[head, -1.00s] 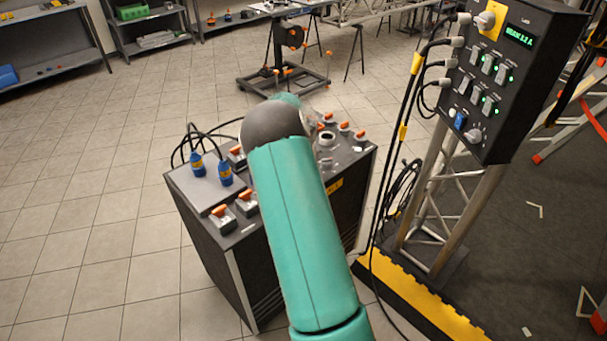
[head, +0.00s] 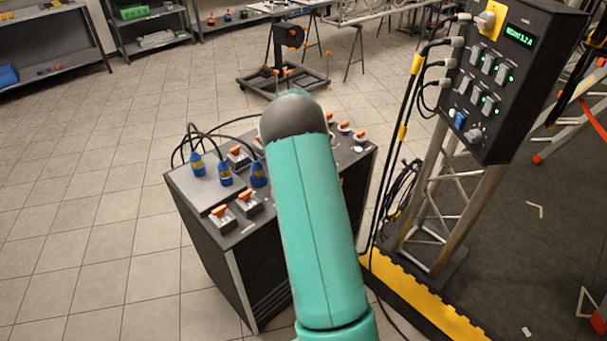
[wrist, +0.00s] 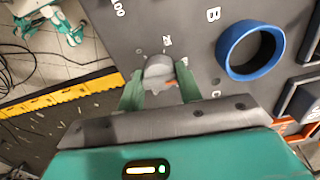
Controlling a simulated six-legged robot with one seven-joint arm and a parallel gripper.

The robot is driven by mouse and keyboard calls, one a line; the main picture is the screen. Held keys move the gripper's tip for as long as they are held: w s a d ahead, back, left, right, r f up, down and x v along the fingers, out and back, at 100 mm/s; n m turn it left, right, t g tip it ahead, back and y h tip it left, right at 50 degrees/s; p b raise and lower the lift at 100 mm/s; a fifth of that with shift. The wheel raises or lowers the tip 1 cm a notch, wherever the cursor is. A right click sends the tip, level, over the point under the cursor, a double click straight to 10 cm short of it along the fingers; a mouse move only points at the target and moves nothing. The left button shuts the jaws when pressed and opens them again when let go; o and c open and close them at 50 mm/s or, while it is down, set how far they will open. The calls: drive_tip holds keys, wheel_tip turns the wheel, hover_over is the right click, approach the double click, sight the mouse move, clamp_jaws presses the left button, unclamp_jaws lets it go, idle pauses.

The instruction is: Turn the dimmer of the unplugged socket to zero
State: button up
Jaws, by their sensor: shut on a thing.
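In the wrist view my gripper (wrist: 160,88) has its two green fingers closed on either side of a grey dimmer knob (wrist: 158,68). In the head view my arm covers the gripper and this knob. The dark console (head: 232,240) stands below my arm, with several orange-topped controls and blue plugs (head: 225,174) on its left side.
A truss stand carries a dark power box (head: 505,75) with cables at the right. A yellow floor edge (head: 425,305) runs beside the console. A wheeled stand (head: 285,80) and shelves are farther back. Tiled floor at the left is clear.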

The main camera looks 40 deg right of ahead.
drive_tip(key=n, duration=1.2)
drive_tip(key=shift+n, duration=0.3)
drive_tip(key=n, duration=1.2)
drive_tip(key=o, duration=1)
